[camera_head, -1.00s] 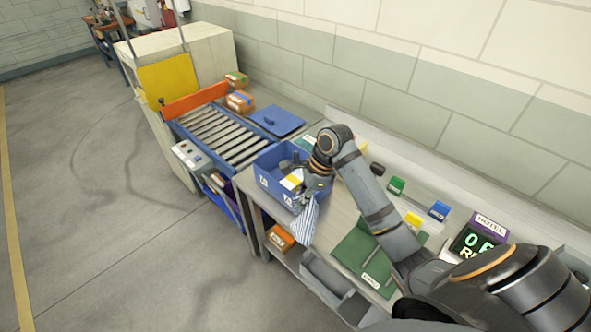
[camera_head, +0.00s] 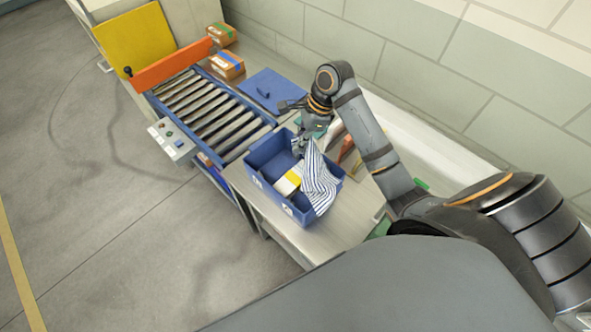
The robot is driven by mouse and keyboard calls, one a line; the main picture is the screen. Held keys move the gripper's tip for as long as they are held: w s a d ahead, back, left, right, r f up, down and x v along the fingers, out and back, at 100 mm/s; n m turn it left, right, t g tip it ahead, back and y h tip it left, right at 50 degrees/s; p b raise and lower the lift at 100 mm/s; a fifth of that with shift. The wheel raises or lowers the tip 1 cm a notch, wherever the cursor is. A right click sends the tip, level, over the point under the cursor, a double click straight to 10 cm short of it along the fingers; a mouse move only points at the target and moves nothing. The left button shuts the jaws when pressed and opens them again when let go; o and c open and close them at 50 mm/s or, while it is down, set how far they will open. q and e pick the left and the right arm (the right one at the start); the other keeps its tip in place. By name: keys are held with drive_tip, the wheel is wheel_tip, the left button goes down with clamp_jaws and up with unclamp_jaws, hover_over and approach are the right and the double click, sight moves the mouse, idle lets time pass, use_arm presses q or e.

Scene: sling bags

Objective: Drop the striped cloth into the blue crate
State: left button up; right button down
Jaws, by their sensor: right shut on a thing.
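The blue crate (camera_head: 266,190) stands on the bench, open at the top. My right gripper (camera_head: 301,146) is above the crate's back part, shut on the upper end of the blue-and-white striped cloth (camera_head: 319,183). The cloth hangs down over the right half of the crate and hides part of its inside. Its lower end reaches the crate's front right area; I cannot tell whether it rests on the rim or lies inside. A yellow-and-white item (camera_head: 287,184) lies in the crate beside the cloth. My left gripper is not in view.
A roller conveyor (camera_head: 205,108) with an orange bar (camera_head: 170,64) is left of the crate. A blue panel (camera_head: 270,90) lies behind the crate, and two cardboard boxes (camera_head: 228,65) stand farther back. A wall runs along the bench's back.

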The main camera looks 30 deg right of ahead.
drive_tip(key=f, duration=0.5)
drive_tip(key=shift+s+a+f, duration=0.1)
drive_tip(key=shift+s+f, duration=0.1)
drive_tip(key=shift+f, duration=0.2)
drive_tip(key=c, duration=1.7)
unclamp_jaws()
drive_tip(key=shift+c, duration=0.2)
drive_tip(key=o, duration=0.3)
drive_tip(key=shift+w, duration=0.1)
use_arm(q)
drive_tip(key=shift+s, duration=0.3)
use_arm(e)
drive_tip(key=shift+o, duration=0.2)
drive_tip(key=o, duration=0.5)
drive_tip(key=shift+c, duration=0.2)
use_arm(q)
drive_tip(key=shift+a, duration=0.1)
use_arm(e)
drive_tip(key=o, duration=0.7)
